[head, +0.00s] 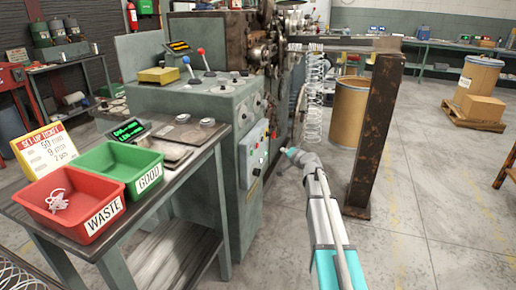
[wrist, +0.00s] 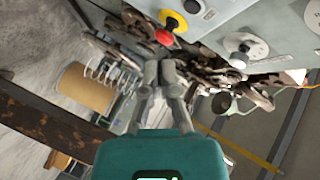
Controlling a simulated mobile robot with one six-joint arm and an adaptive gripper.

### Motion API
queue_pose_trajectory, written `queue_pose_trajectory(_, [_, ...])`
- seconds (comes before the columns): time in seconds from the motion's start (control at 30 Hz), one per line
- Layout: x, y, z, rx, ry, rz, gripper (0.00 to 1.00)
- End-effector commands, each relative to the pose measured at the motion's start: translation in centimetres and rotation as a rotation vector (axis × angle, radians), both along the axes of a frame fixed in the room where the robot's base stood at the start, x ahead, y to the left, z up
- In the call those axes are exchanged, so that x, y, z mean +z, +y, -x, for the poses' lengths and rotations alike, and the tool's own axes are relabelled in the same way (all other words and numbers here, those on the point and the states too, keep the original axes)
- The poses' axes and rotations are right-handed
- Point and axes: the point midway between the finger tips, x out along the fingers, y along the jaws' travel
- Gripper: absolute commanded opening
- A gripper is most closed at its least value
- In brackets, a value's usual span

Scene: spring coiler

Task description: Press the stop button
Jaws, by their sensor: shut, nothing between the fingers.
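A red mushroom button on a yellow collar (wrist: 170,28) stands out from the grey machine panel, at the top middle of the wrist view. My gripper (wrist: 159,66) is shut and empty. Its fingertips show just below the red button in the wrist view, with a small gap in the picture; the exact distance is unclear. In the head view my gripper (head: 288,152) is right of the machine's front face, level with the lower part of the control panel (head: 254,138).
A white-and-black knob (wrist: 240,52) sits beside the red button on the panel. A rusty post (head: 377,135) stands right of my arm. Coiled wire (head: 315,95) hangs behind. A table with a red waste bin (head: 75,204) and green bin (head: 118,168) is left.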

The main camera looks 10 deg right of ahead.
Motion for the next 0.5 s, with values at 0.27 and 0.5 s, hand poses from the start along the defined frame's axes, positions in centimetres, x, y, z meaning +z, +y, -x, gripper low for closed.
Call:
queue_pose_trajectory(0.27, [0.0,0.3,-0.1,0.001,0.001,0.000,0.00])
queue_pose_trajectory(0.5, [0.0,1.5,-0.8,0.002,0.001,0.002,0.00])
